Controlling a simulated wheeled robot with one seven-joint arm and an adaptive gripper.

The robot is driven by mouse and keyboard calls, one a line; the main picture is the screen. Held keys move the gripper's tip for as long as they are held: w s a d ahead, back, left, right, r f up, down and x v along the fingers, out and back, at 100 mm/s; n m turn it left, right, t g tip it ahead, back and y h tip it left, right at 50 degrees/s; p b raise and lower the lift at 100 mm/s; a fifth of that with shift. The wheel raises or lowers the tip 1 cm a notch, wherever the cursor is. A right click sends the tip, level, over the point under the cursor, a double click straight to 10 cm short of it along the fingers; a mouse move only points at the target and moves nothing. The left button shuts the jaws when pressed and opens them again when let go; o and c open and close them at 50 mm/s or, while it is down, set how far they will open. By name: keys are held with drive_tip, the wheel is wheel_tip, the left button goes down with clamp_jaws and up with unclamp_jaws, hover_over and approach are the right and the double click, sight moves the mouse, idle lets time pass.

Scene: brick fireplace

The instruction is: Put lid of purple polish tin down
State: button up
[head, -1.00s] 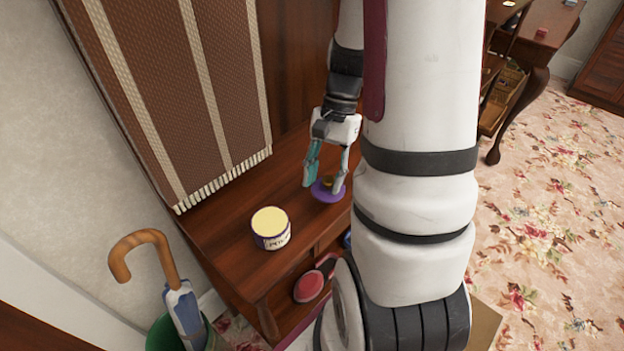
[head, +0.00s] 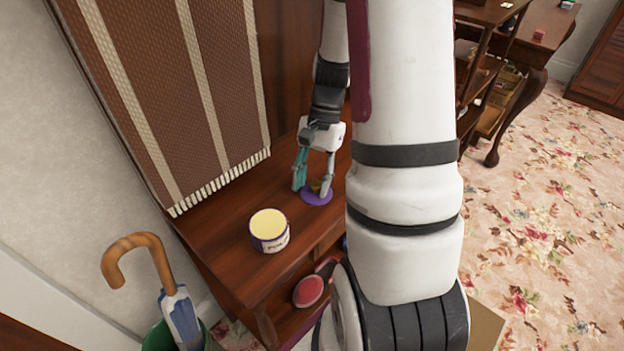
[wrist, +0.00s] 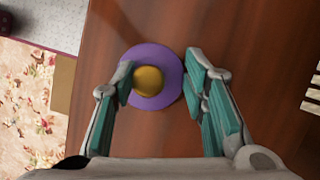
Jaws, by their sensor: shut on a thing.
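The purple lid (head: 317,199) with a gold-yellow knob is on or just above the wooden bench top, behind and right of the tin in the head view. My gripper (head: 312,190) points down with its fingers on either side of the lid, shut on it. In the wrist view the round purple lid (wrist: 168,98) and its yellow knob lie between the fingertips. Whether the lid's underside touches the wood cannot be told. The purple polish tin (head: 269,238) stands upright and open, showing pale yellow polish, apart from the lid.
The wooden bench (head: 222,232) has bare top around the tin and lid. A striped woven hanging (head: 165,100) is behind it. A red-faced brush-like object (head: 308,291) lies on the lower shelf. An umbrella (head: 180,315) stands in a green bin at the front left.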

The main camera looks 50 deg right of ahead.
drive_tip(key=o, duration=1.3)
drive_tip(key=p+v, duration=0.3)
drive_tip(key=v, duration=0.9)
wheel_tip(320, 180, up, 6)
drive_tip(key=n+h, duration=0.1)
drive_tip(key=n, duration=0.2)
hover_over(303, 195)
drive_tip(key=s+a+r+n+t+h, duration=0.1)
drive_tip(key=s+a+r+n, duration=0.1)
drive_tip(key=s+a+n, duration=0.3)
drive_tip(key=s+a+r+n+t+h, duration=0.1)
drive_tip(key=s+a+r+n+h, duration=0.1)
drive_tip(key=s+a+n, duration=0.4)
drive_tip(key=s+a+r, duration=0.1)
drive_tip(key=s+a, duration=0.3)
drive_tip(key=s, duration=0.2)
drive_tip(key=shift+s+n+t, duration=0.15)
drive_tip(key=shift+n+t, duration=0.15)
drive_tip(key=shift+t, duration=0.1)
